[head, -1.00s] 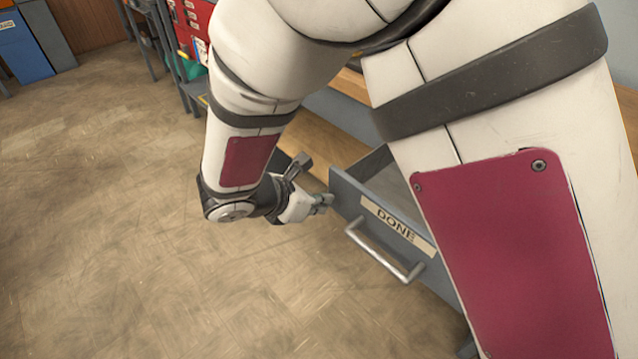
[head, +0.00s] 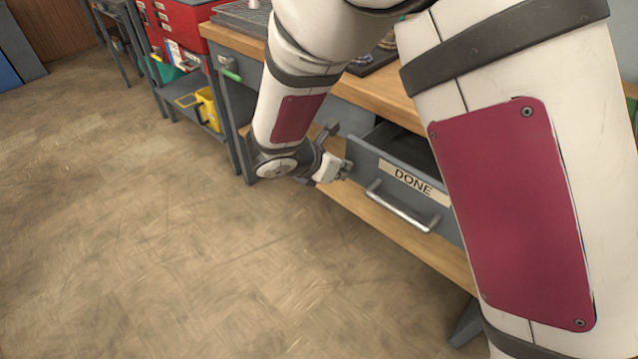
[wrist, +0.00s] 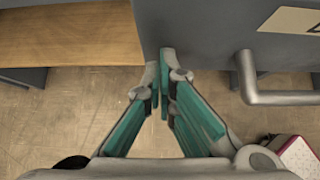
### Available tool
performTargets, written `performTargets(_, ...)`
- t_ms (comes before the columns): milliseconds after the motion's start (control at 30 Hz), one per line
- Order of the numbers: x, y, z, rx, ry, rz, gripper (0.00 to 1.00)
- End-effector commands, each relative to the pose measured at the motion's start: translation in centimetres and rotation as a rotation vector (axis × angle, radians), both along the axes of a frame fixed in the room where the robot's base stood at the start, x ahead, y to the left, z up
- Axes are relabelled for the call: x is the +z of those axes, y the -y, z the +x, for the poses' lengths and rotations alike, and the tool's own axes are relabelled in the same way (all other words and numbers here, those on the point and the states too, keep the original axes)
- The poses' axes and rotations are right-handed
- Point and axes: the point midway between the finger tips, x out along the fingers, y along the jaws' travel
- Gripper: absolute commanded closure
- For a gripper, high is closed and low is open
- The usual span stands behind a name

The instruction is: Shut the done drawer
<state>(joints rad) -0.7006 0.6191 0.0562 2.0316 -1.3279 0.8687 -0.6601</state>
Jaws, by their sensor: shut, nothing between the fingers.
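The done drawer (head: 370,157) has a grey front with a cream "DONE" label and a silver bar handle (head: 400,208). It stands partly out from the bench in the head view, with its dark inside showing behind the front. My gripper (head: 345,168) is at the left end of the drawer front, left of the handle. In the wrist view, my gripper's teal fingers (wrist: 164,62) are together and empty, with their tips at the left part of the drawer front (wrist: 205,28). The handle (wrist: 275,97) is to their right. I cannot tell whether the tips touch the front.
The wooden bench top (head: 375,90) runs above the drawer, and a lower wooden shelf (head: 395,228) lies below it. A red tool cabinet (head: 180,22) and a yellow bin (head: 208,107) stand at the back left. The floor (head: 150,240) at the left is clear.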

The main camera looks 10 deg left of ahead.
Motion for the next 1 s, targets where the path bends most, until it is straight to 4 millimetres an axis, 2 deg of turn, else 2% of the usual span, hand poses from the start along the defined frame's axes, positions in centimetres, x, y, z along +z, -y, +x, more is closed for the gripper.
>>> performTargets(33, -0.1, 1.1, 1.2, -0.006, 0.001, -0.002, 1.0)
performTargets(200, -0.1, 3.4, 4.6, -0.006, 0.001, 0.0, 1.0)
performTargets(433, 0.0, 5.7, 7.8, -0.003, 0.001, -0.001, 1.0)
performTargets(700, 0.0, 7.0, 9.5, -0.001, -0.001, -0.001, 1.0)
performTargets(1000, 0.0, 7.3, 9.9, -0.001, 0.002, -0.003, 1.0)
